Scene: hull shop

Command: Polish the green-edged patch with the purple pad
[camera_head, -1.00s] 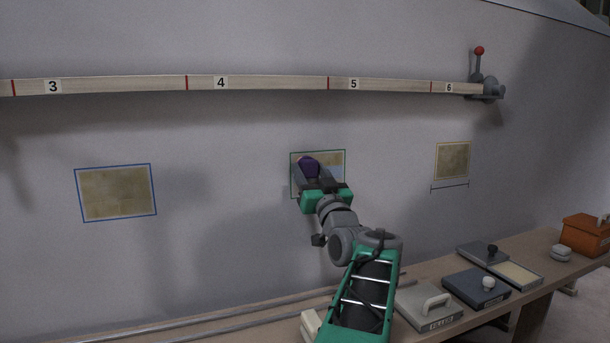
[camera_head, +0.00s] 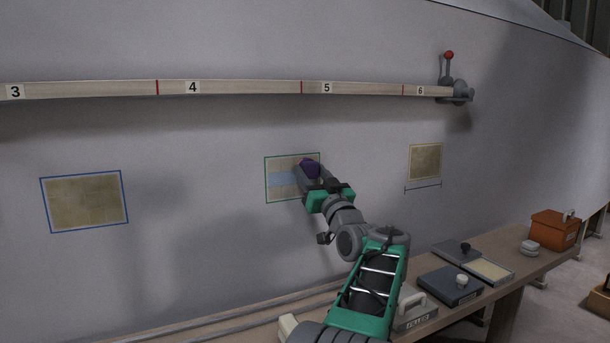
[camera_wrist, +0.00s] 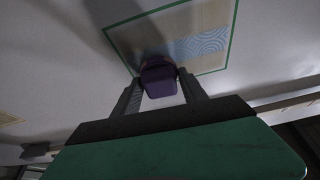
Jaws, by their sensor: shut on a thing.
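My gripper (camera_head: 314,180) is shut on the purple pad (camera_head: 309,168) at the patch's right part. In the wrist view the pad (camera_wrist: 159,80) sits between the two fingers, over the patch's edge area. The pad's face is hidden, so I cannot tell whether it touches the surface. My gripper hides the patch's lower right corner in the head view.
A blue-edged patch (camera_head: 84,203) is at left and a yellow-edged patch (camera_head: 425,162) at right. A numbered batten (camera_head: 240,88) runs above, with a red-knobbed clamp (camera_head: 458,88). A bench (camera_head: 505,285) below holds flat tools and an orange box (camera_head: 552,230).

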